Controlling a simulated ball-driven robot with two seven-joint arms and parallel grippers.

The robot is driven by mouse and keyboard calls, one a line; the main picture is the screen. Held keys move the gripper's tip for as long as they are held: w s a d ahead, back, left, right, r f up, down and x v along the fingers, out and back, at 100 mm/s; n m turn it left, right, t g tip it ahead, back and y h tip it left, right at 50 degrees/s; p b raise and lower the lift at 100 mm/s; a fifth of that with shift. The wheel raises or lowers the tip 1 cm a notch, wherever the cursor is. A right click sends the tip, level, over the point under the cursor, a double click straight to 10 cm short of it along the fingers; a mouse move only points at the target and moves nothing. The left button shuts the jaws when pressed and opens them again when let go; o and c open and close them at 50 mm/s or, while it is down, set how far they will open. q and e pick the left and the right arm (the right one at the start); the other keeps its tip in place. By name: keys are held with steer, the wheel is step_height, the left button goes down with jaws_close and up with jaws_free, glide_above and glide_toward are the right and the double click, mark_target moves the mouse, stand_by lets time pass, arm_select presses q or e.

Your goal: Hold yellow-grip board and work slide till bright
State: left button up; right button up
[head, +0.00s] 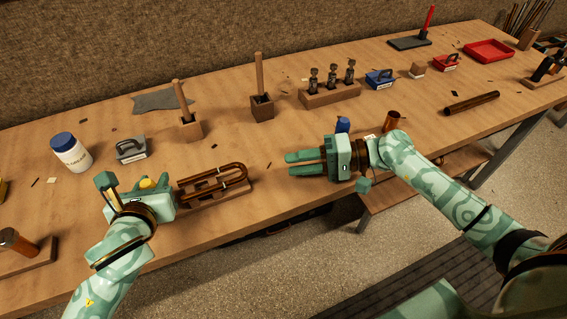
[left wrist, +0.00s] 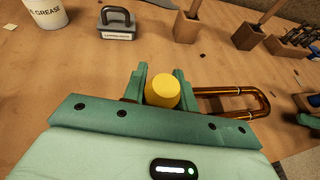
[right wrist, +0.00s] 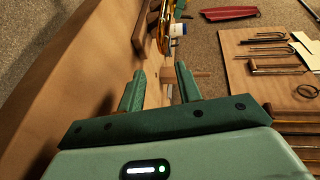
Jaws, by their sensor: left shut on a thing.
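The board's yellow grip (left wrist: 162,91) stands between the fingers of my left gripper (left wrist: 160,83). In the head view only the top of the yellow grip (head: 147,183) shows above my left gripper (head: 152,188). The slide (head: 236,167) is a dull brown-orange U-shaped tube, its bend pointing right, lying over a wooden board (head: 240,187) just right of my left gripper. It also shows in the left wrist view (left wrist: 250,92). My right gripper (head: 290,164) is open and empty, its fingers pointing left at the slide's bend, apart from it.
A white grease tub (head: 70,153) and a grey handled block (head: 131,149) stand behind my left gripper. Wooden holders (head: 262,106) with upright handles stand further back. A blue item (head: 343,124) and a copper cup (head: 392,120) are behind my right gripper.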

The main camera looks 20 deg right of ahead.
stand_by(0.3)
steer(key=shift+c, duration=0.8)
steer(key=shift+d+r, duration=0.2)
steer(key=shift+d, duration=0.4)
steer(key=shift+c, duration=0.5)
steer(key=x, duration=1.2)
steer(key=shift+s, duration=0.1)
